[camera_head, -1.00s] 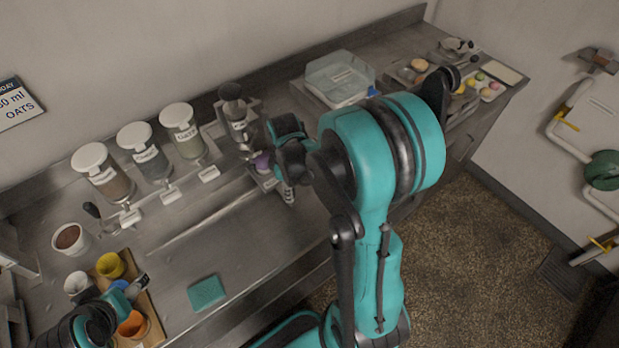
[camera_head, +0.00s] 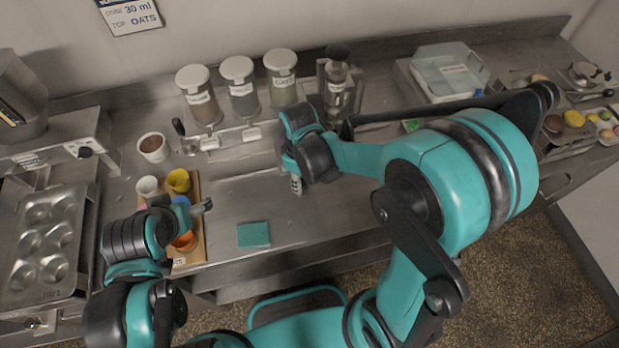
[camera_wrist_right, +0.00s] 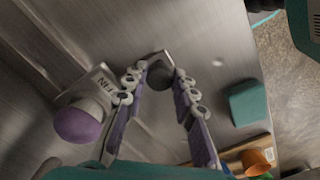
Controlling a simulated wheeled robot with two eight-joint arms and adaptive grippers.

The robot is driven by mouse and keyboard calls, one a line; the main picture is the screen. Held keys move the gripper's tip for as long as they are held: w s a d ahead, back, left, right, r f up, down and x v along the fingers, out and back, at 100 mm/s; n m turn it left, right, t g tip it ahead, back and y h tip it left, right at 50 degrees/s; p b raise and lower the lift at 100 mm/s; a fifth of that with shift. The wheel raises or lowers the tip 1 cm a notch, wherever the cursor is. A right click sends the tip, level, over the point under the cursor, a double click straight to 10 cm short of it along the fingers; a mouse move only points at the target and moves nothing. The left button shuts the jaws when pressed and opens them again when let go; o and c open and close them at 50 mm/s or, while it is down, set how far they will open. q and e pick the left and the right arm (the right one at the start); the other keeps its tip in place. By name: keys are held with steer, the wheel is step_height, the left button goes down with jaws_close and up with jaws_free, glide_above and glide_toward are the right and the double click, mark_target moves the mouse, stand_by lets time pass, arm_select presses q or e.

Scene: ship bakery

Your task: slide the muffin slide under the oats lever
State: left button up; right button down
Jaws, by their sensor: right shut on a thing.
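In the right wrist view the muffin slide (camera_wrist_right: 102,82) is a grey piece with part of a label and a purple muffin cup (camera_wrist_right: 78,122) at the left. My right gripper (camera_wrist_right: 162,82) is shut on a grey, dark-topped knob in front of it; a finger hides how the two join. In the head view my right gripper (camera_head: 296,184) is low over the counter, just in front of the third lidded jar (camera_head: 283,88), and hides the slide. Jar labels are too small to read surely. Tabs show under the left jar (camera_head: 210,143) and middle jar (camera_head: 252,134). My left gripper (camera_head: 202,207) is over the cup board; its jaws are unclear.
A wall sign (camera_head: 130,16) reads 30 ml, top oats.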

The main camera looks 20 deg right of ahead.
stand_by(0.3)
steer(key=c, duration=1.2)
jaws_free()
step_height(320, 180, up, 12)
steer(key=s+d+f+m+t+b, duration=0.6)
steer(key=s+d+m+t, duration=0.1)
steer(key=m, duration=0.2)
steer(key=shift+s+d+b, duration=0.15)
steer(key=shift+d+b, duration=0.25)
